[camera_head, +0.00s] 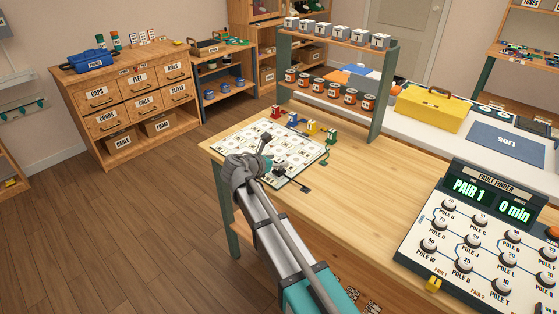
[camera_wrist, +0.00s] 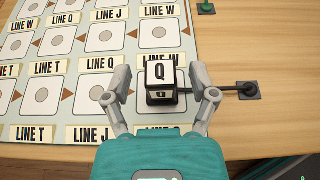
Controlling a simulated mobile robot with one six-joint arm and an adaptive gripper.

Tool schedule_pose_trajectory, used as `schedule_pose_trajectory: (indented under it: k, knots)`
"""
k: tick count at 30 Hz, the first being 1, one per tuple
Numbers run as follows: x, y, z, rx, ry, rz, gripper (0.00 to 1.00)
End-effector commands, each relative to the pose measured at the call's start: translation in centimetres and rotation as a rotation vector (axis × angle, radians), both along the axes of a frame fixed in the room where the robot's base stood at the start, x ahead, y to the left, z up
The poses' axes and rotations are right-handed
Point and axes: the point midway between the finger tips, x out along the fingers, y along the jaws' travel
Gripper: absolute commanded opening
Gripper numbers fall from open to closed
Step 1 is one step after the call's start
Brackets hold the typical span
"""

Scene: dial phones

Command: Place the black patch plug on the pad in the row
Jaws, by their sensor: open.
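The black patch plug (camera_wrist: 161,78) has a white top lettered Q. In the wrist view it stands over a pad (camera_wrist: 160,113) in the board's right-hand column, with a black cord running right to a black socket (camera_wrist: 247,89). My gripper (camera_wrist: 161,75) is open, one finger on each side of the plug, with small gaps visible. In the head view my gripper (camera_head: 271,154) is over the white pad board (camera_head: 236,137) and partly hides the plug. I cannot tell whether the plug rests fully flat on the pad.
The Fault Finder panel (camera_head: 480,235) is at right. Bare wood (camera_head: 390,175) lies between.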

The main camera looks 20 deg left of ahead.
Motion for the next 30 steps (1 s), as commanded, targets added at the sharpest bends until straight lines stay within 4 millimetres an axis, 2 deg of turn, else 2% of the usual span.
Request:
schedule_pose_trajectory:
  k: [18, 24, 30]
  knots:
    - [-8.0, 3.3, 3.8, 0.000, 0.000, 0.002, 0.75]
    - [-9.2, 3.8, 4.2, 0.000, 0.000, 0.000, 0.75]
    - [-9.4, 3.9, 4.2, 0.000, 0.000, 0.000, 0.75]
